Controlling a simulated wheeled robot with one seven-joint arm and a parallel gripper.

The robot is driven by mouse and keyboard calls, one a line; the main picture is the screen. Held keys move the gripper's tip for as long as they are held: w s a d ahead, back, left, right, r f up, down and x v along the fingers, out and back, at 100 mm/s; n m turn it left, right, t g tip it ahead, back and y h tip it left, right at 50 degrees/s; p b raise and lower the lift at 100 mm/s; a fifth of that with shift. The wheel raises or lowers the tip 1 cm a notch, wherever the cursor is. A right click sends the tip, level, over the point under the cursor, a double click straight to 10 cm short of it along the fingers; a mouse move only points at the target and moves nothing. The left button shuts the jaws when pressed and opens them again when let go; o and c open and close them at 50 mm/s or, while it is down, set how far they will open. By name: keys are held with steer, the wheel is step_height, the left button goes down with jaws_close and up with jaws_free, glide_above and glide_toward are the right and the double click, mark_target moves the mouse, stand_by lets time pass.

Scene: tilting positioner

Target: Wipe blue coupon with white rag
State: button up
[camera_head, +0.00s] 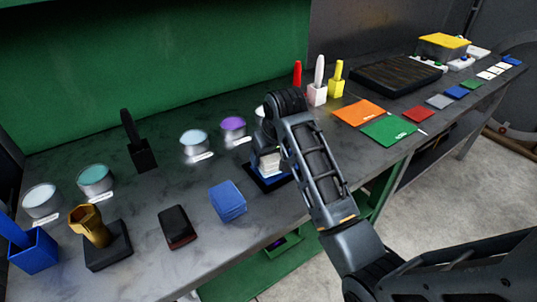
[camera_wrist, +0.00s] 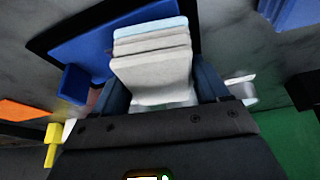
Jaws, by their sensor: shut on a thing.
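The white rag (camera_head: 268,161), a folded layered pad, is between the fingers of my gripper (camera_wrist: 160,88), which is shut on it. The rag also shows large in the wrist view (camera_wrist: 153,66). The blue coupon (camera_wrist: 92,48) is a flat blue plate with a dark border, right at the rag's far end. In the head view, the coupon (camera_head: 259,176) shows partly below the rag, with my arm covering its right side. The rag is over or against the coupon; I cannot tell whether they touch.
A folded blue cloth block (camera_head: 227,200) and a dark eraser-like block (camera_head: 177,228) lie to the left on the grey bench. Round tins, including a purple one (camera_head: 233,126), stand behind. Orange (camera_head: 359,112) and green (camera_head: 388,130) sheets lie to the right.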

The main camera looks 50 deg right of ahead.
steer(key=shift+f+b, duration=0.3)
steer(key=shift+f, duration=0.65)
steer(key=shift+d, duration=0.1)
steer(key=shift+s+d+r+p, duration=0.1)
steer(key=shift+d+p, duration=0.15)
steer(key=shift+d, duration=0.15)
steer(key=shift+s+d+r+p, duration=0.1)
steer(key=shift+d+p, duration=0.1)
steer(key=shift+d, duration=0.2)
steer(key=shift+s+d+f, duration=0.1)
steer(key=shift+s+d, duration=0.15)
steer(key=shift+d, duration=0.6)
steer(key=shift+s+d, duration=0.2)
steer(key=shift+d, duration=0.6)
steer(key=shift+s+d+f, duration=0.1)
steer(key=shift+s+d, duration=0.15)
steer(key=shift+d, duration=0.6)
steer(key=shift+a, duration=0.1)
steer(key=shift+w+a+f, duration=0.1)
steer(key=shift+w+a, duration=0.15)
steer(key=shift+a, duration=0.7)
steer(key=shift+w+a+f, duration=0.1)
steer(key=shift+w+a, duration=0.1)
steer(key=shift+a, duration=0.75)
steer(key=shift+w+a, duration=0.2)
steer(key=shift+a, duration=0.55)
steer(key=shift+w+a, duration=0.2)
steer(key=shift+a, duration=0.55)
steer(key=shift+r, duration=0.15)
